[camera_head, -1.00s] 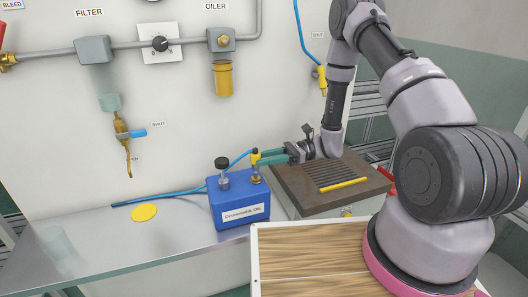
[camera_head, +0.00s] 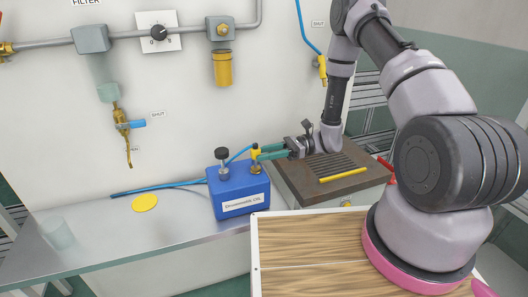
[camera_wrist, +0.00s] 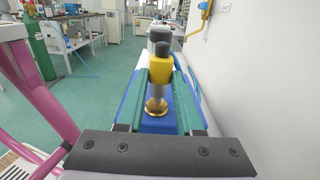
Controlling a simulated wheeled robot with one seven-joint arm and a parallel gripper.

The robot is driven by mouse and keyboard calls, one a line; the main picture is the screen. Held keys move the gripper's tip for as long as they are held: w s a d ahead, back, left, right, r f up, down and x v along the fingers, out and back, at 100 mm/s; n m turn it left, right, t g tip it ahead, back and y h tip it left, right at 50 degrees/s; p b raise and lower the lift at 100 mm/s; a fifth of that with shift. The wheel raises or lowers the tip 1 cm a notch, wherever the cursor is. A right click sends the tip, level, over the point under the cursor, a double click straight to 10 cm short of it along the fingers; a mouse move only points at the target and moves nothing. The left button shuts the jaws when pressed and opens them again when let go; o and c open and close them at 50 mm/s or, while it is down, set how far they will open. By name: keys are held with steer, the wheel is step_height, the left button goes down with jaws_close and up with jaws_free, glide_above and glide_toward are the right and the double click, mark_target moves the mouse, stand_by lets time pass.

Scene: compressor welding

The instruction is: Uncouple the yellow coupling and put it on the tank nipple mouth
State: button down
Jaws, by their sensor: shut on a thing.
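The yellow coupling (camera_head: 255,150) stands upright over the brass fitting (camera_head: 256,168) on top of the blue tank (camera_head: 240,192), labelled as oil. My gripper (camera_head: 262,153) reaches in from the right with its green fingers and is shut on the coupling. In the wrist view the coupling (camera_wrist: 160,70) sits between the two green fingers, above a silvery stem and the brass base (camera_wrist: 157,106). A blue hose (camera_head: 180,187) runs to the coupling from the left. I cannot tell whether the coupling is fully seated on the fitting.
A black-capped post (camera_head: 222,160) stands on the tank left of the coupling. A dark grooved plate (camera_head: 300,190) with a yellow rod (camera_head: 343,175) lies to the right.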

steer(key=shift+f, duration=0.65)
steer(key=shift+f, duration=0.15)
steer(key=shift+c, duration=2.4)
jaws_free()
steer(key=v, duration=1)
steer(key=shift+d, duration=0.4)
steer(key=s+d+r+n+h, duration=0.1)
steer(key=r+n+h, duration=0.15)
steer(key=r, duration=0.45)
steer(key=s+d+r+n+t+h, duration=0.1)
steer(key=s+r+n+h, duration=0.1)
steer(key=r+h, duration=0.35)
steer(key=s+d+r+n+h, duration=0.1)
steer(key=r+n, duration=0.2)
steer(key=r, duration=0.5)
steer(key=s+d+r+n+t+h, duration=0.1)
steer(key=s+d+r+t+h, duration=0.2)
steer(key=r, duration=0.6)
steer(key=s+d+r+n+t+h, duration=0.2)
steer(key=s+d+r+t+h, duration=0.1)
steer(key=s+r+t, duration=0.5)
steer(key=shift+s+d+r, duration=0.4)
steer(key=shift+r, duration=0.05)
